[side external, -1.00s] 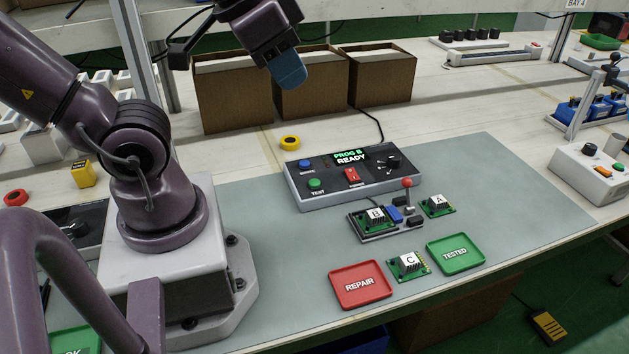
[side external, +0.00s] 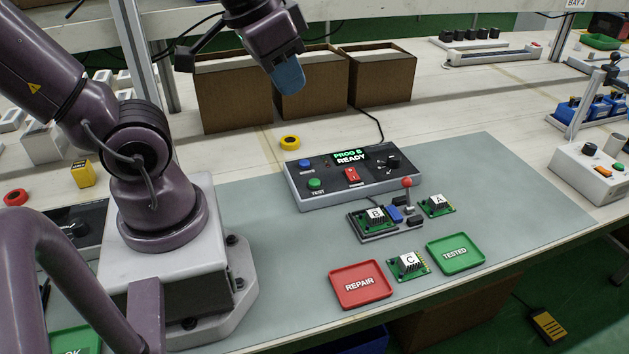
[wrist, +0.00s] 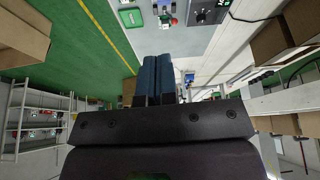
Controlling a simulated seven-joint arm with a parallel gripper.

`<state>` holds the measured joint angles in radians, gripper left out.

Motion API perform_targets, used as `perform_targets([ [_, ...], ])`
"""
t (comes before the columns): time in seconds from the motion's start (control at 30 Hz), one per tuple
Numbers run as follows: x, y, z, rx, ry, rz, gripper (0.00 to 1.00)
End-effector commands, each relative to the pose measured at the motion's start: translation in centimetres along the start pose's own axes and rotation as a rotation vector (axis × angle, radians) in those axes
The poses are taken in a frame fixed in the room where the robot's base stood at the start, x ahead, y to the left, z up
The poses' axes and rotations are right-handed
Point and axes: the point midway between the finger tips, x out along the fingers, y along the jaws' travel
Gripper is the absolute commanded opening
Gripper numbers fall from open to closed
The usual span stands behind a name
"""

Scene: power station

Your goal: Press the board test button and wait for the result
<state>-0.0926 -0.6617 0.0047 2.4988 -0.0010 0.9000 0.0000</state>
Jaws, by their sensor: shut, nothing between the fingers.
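The tester box (side external: 352,178) sits on the grey mat with its display reading "PROG B READY". Its green TEST button (side external: 315,183) is at the front left, with a blue button (side external: 305,163) behind it and a red power switch (side external: 352,175) to the right. Board B (side external: 376,220) sits in the test fixture (side external: 365,239) in front of the box, beside a red-knobbed lever (side external: 407,184). My gripper (side external: 289,78) is shut and empty, high above and behind the box. Its blue fingers lie together in the wrist view (wrist: 166,78).
Board A (side external: 437,205) lies right of the fixture. Board C (side external: 409,264) lies between the red REPAIR tray (side external: 360,285) and the green TESTED tray (side external: 455,253). Cardboard boxes (side external: 376,80) stand behind. A yellow tape roll (side external: 290,142) lies behind the tester.

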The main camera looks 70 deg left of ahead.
Motion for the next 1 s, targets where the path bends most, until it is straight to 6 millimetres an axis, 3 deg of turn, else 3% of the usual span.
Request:
perform_targets([
  [0.2,4.9,-2.4,1.0,-0.323,-0.232,0.067,0.00],
  [0.5,11.4,-4.5,1.4,-0.926,-0.415,0.291,0.00],
  [0.8,18.1,-9.3,0.9,-1.609,-0.368,0.475,0.00],
  [1.0,20.2,-11.9,-0.2,-1.841,-0.240,0.523,0.00],
])
